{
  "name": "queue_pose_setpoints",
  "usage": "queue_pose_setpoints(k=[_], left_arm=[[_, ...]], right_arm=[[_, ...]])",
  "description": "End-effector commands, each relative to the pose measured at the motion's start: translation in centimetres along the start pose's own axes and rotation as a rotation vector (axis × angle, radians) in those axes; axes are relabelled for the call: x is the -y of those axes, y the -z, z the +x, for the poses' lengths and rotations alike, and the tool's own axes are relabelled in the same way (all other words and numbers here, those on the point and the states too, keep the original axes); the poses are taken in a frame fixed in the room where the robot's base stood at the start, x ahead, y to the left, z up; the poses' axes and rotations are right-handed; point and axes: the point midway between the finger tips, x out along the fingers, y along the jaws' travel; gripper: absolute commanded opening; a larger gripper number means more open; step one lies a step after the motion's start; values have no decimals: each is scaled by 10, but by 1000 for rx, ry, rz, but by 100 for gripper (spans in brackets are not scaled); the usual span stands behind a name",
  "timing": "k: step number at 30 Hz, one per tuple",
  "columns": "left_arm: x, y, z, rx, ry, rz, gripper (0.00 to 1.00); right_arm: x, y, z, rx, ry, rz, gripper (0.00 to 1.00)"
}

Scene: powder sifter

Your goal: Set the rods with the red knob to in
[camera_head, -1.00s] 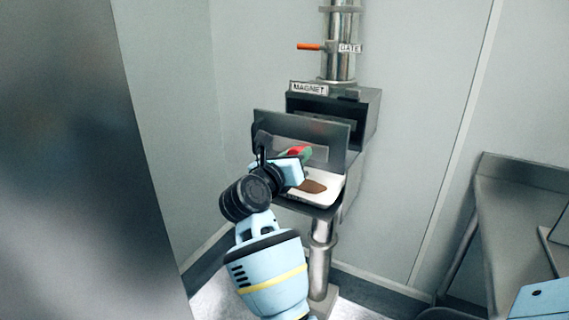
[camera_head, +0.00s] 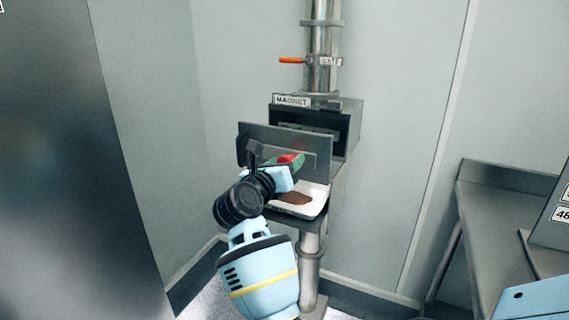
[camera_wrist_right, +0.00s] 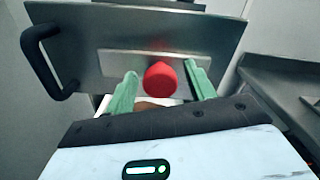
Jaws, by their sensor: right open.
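The red knob (camera_wrist_right: 160,79) sits on the face of a flat grey metal plate (camera_wrist_right: 85,45) with a black handle (camera_wrist_right: 48,62) at its left. In the head view the red knob (camera_head: 286,158) is partly hidden by my right gripper (camera_head: 292,166). In the wrist view my right gripper (camera_wrist_right: 161,88) is open, with one green finger on each side of the knob. I cannot tell if the fingers touch it. The rods behind the plate do not show clearly. The magnet housing (camera_head: 352,112) stands open behind the plate. My left gripper is not in view.
A white tray (camera_head: 318,207) with brown powder (camera_head: 294,198) lies below the plate. An orange gate handle (camera_head: 290,59) is on the pipe above. A steel table (camera_head: 490,215) stands at the right, and a grey metal surface (camera_head: 70,160) fills the left.

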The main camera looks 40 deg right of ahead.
Motion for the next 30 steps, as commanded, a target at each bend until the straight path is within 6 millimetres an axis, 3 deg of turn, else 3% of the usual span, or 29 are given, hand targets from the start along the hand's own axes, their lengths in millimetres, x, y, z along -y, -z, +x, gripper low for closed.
queue_pose_setpoints(k=[15, 30], left_arm=[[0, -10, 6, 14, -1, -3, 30], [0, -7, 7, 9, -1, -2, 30]], right_arm=[[-1, 1, -69, -1, -2, -1, 55], [0, 0, -76, 0, 0, 0, 55]])
